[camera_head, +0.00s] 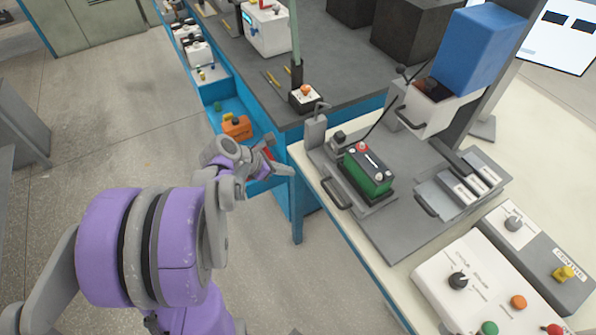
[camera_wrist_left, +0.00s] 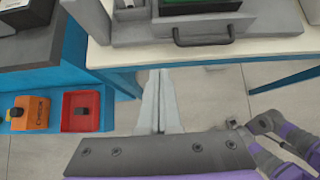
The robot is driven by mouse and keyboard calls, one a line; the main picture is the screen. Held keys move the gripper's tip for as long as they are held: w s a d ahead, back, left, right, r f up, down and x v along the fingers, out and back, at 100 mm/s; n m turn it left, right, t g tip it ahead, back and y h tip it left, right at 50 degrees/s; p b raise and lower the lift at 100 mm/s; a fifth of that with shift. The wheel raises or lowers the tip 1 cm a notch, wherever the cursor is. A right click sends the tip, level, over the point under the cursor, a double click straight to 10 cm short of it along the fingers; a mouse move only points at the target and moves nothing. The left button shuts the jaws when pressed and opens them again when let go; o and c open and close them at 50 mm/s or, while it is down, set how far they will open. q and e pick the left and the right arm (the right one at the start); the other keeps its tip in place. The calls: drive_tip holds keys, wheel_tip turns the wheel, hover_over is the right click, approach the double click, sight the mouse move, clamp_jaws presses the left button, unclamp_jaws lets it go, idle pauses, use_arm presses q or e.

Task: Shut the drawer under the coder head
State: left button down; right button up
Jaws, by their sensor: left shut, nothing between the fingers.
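The coder head is a blue housing (camera_head: 480,48) at the upper right of the head view. Under it a white drawer (camera_head: 436,110) with a dark handle stands pulled out, with something dark inside. My left gripper (camera_head: 286,171) is shut and empty beside the front left edge of the light bench, well away from the drawer. Its closed fingers (camera_wrist_left: 160,101) point toward the bench edge in the left wrist view.
A green battery (camera_head: 366,172) sits in a grey holder with a handle on the bench. A grey tray of white blocks (camera_head: 459,184) lies right of it. A control panel (camera_head: 470,285) is in front. A blue shelf holds an orange box (camera_head: 237,127).

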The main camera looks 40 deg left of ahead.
sight(325, 172)
use_arm(q)
drive_tip(key=x, duration=0.3)
drive_tip(key=w+r+x, duration=0.1)
drive_tip(key=x, duration=0.7)
drive_tip(key=shift+w+d+r, duration=0.25)
drive_tip(key=shift+w+d, duration=0.15)
drive_tip(key=shift+w+d+p, duration=0.15)
drive_tip(key=shift+w+p, duration=0.15)
drive_tip(key=shift+w, duration=0.05)
drive_tip(key=w+d, duration=0.1)
drive_tip(key=w, duration=0.3)
drive_tip(key=w+d+b, duration=0.1)
drive_tip(key=w+d, duration=0.1)
drive_tip(key=w, duration=0.2)
drive_tip(key=w+d, duration=0.2)
drive_tip(key=w, duration=0.2)
drive_tip(key=shift+w+b, duration=0.15)
drive_tip(key=shift+b, duration=0.25)
